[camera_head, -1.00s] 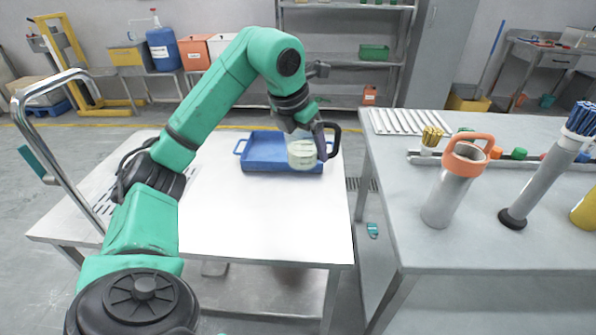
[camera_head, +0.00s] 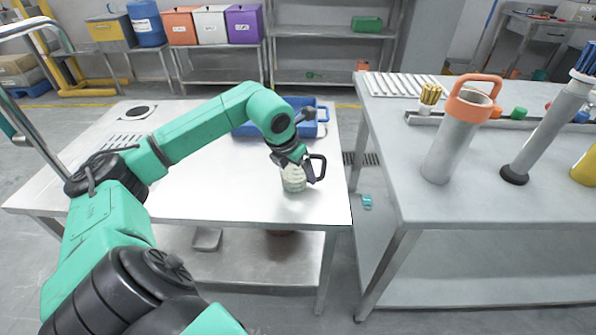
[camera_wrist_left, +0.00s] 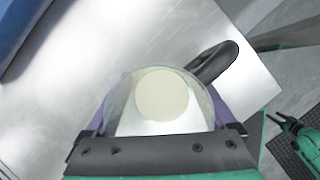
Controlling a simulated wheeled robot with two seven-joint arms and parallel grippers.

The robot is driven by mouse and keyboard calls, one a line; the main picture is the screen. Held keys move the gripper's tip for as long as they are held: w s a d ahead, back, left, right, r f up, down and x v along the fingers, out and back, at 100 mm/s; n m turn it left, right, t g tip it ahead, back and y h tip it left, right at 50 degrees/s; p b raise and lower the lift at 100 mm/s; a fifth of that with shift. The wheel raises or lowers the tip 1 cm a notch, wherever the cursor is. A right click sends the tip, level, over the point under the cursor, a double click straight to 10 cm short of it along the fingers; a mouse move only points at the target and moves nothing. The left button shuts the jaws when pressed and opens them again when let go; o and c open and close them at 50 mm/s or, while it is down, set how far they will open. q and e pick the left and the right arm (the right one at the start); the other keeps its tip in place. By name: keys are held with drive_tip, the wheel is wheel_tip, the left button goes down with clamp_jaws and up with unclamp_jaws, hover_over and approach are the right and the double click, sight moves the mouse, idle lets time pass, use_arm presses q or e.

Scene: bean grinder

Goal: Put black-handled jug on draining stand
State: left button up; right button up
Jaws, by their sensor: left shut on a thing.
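The black-handled jug (camera_head: 293,180), clear with something pale inside, is at the right part of the left steel table (camera_head: 220,190). Its black handle (camera_head: 319,166) points right. My left gripper (camera_head: 291,158) is shut around the jug from above. In the left wrist view the jug (camera_wrist_left: 160,96) sits between the fingers, its handle (camera_wrist_left: 214,60) to the upper right. I cannot tell whether its base touches the table. A white slatted rack (camera_head: 402,86), possibly the draining stand, lies on the right table's far left corner.
A blue tray (camera_head: 246,130) lies behind the jug, partly hidden by my arm. An orange-topped grey container (camera_head: 452,140) and a tilted grey tube (camera_head: 540,130) with blue tips stand on the right table. A gap separates the tables. The left table's front is clear.

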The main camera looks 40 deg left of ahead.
use_arm(q)
drive_tip(key=o, duration=1.2)
use_arm(e)
drive_tip(key=shift+w, duration=0.15)
use_arm(q)
drive_tip(key=shift+r, duration=0.1)
use_arm(e)
drive_tip(key=shift+r, duration=0.15)
use_arm(q)
drive_tip(key=shift+s+r, duration=0.15)
drive_tip(key=shift+r, duration=0.1)
drive_tip(key=b+v, duration=0.1)
drive_tip(key=v, duration=1)
drive_tip(key=shift+s+r, duration=0.1)
drive_tip(key=shift+r, duration=0.15)
use_arm(e)
drive_tip(key=shift+w+a+r, duration=0.15)
drive_tip(key=shift+w+a, duration=0.05)
drive_tip(key=shift+w, duration=0.6)
